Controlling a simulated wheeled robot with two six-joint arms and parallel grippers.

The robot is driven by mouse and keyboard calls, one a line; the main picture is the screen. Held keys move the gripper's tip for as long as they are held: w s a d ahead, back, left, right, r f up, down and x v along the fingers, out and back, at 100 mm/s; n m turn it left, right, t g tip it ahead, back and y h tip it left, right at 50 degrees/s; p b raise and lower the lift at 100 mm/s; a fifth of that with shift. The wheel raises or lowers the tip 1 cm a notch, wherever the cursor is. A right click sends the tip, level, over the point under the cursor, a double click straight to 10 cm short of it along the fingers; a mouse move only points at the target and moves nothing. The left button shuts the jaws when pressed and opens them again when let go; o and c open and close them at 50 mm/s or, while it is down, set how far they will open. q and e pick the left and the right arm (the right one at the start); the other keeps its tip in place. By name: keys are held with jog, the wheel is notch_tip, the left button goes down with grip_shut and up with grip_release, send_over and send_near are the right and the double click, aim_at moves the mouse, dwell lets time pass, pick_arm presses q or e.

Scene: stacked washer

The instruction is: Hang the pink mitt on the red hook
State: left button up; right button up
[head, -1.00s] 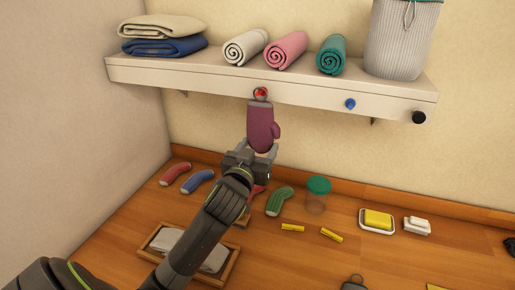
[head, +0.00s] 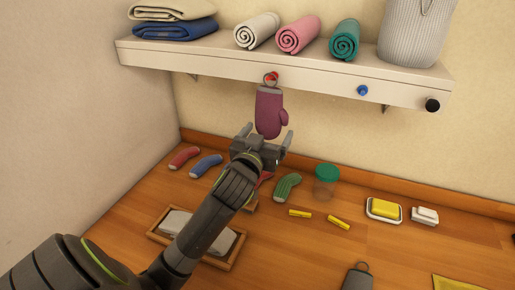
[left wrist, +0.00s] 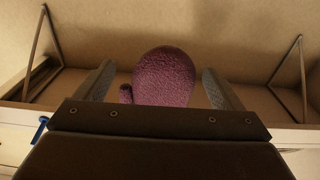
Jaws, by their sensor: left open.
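The pink mitt (head: 270,112), a dark pink-purple mitt, hangs from the red hook (head: 271,77) on the front edge of the shelf. Its loop end is up at the hook and its rounded end points down. My left gripper (head: 263,137) is open just below the mitt, with its fingers apart and clear of it. In the left wrist view the mitt (left wrist: 165,77) shows between the two spread fingers, not gripped. My right gripper is not in view.
The shelf (head: 310,78) also carries a blue hook (head: 362,90) and a black hook (head: 432,105), both empty. On the wooden counter lie socks, a green-lidded jar (head: 326,182), yellow pegs, a soap dish (head: 384,210) and a tray (head: 160,237).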

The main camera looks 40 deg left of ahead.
pick_arm(q)
jog(key=p+v, duration=0.4)
jog(key=v, duration=1.3)
jog(key=shift+s, duration=0.1)
